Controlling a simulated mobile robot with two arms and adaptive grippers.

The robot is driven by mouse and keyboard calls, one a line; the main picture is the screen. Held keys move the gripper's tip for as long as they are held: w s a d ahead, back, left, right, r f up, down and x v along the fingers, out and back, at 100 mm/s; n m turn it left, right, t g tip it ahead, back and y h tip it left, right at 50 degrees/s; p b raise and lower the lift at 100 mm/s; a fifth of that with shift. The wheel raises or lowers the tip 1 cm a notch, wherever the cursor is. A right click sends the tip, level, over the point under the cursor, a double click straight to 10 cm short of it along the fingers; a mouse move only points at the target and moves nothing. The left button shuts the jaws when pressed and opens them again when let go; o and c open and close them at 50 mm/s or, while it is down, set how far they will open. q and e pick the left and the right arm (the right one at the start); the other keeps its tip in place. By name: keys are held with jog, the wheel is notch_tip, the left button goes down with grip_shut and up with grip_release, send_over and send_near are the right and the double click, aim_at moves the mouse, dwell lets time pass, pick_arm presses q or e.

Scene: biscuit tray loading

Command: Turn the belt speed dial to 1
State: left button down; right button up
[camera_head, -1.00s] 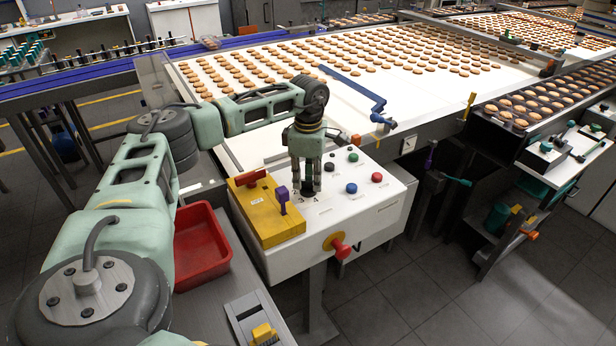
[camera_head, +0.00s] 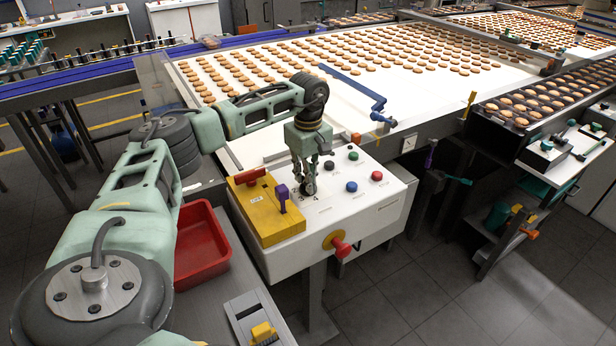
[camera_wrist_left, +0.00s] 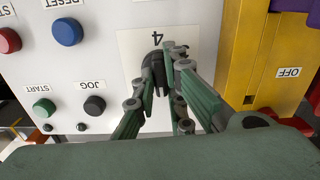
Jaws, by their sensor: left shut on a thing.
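The black speed dial (camera_head: 309,189) sits on the top of the white control box, between the yellow block and the push buttons. My left gripper (camera_head: 307,182) comes down on it from above with its fingers shut around the knob. In the left wrist view the dial (camera_wrist_left: 158,76) is between the green fingertips of the gripper (camera_wrist_left: 163,66). An upside-down number 4 shows on the white label beside the dial. The fingers hide most of the dial and its other numbers, so I cannot tell its setting. My right gripper is not in view.
The yellow block (camera_head: 262,226) with a red handle and purple lever stands close left of the dial. A blue button (camera_head: 352,187) and a red button (camera_head: 377,177) are to the right. A red mushroom knob (camera_head: 341,247) sticks out in front. A red bin (camera_head: 200,276) is at left.

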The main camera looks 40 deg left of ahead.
pick_arm(q)
jog(key=shift+r+m, duration=0.1)
jog(key=shift+m, duration=0.3)
jog(key=c, duration=1.8)
grip_release()
notch_tip(320, 180, up, 12)
